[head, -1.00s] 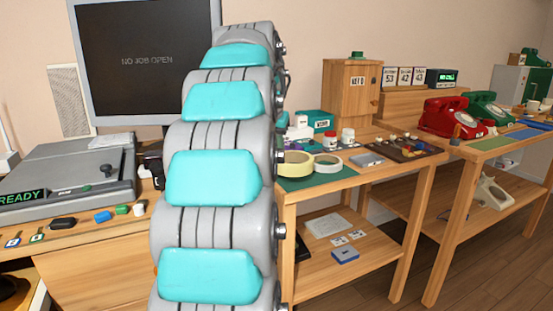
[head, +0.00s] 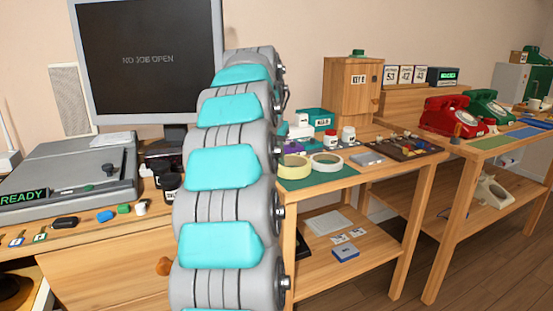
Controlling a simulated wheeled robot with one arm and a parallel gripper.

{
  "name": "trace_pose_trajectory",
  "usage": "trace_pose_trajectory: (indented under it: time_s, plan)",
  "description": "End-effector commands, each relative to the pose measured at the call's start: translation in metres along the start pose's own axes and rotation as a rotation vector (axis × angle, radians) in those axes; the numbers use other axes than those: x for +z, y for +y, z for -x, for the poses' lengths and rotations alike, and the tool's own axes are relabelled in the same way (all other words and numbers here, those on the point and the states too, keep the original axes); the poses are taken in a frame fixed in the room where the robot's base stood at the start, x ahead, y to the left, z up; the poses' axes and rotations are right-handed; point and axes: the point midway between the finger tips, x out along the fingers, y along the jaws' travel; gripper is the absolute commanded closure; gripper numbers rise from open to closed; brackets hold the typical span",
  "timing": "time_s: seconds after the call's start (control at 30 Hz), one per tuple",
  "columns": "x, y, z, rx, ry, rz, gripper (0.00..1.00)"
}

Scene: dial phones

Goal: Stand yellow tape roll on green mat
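The yellow tape roll (head: 293,176) lies flat beside my arm in the head view, at the left part of the green mat (head: 312,183). Its hole faces up. A white tape roll (head: 327,171) lies flat just right of it, also at the mat. The mat covers the front left of the middle wooden table, and my arm hides its left end. My arm, grey with teal pads, rises through the middle of the view. My gripper is not visible, so I cannot see what it holds.
White jars and a teal box (head: 315,120) stand behind the rolls. A grey block (head: 367,159) and a dark tray (head: 408,148) lie to the right. A wooden cabinet (head: 351,90) stands at the back. Red (head: 452,117) and green phones are on the right table.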

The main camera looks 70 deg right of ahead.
Motion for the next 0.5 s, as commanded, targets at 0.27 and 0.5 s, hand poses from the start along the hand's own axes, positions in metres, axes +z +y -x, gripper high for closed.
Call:
trace_pose_trajectory:
  time_s: [0.27, 0.5]
  plan:
    - [0.0002, 0.0002, -0.001, 0.0, 0.002, 0.0, 1.0]
    - [0.0011, 0.0003, -0.0034, -0.001, 0.002, -0.001, 0.67]
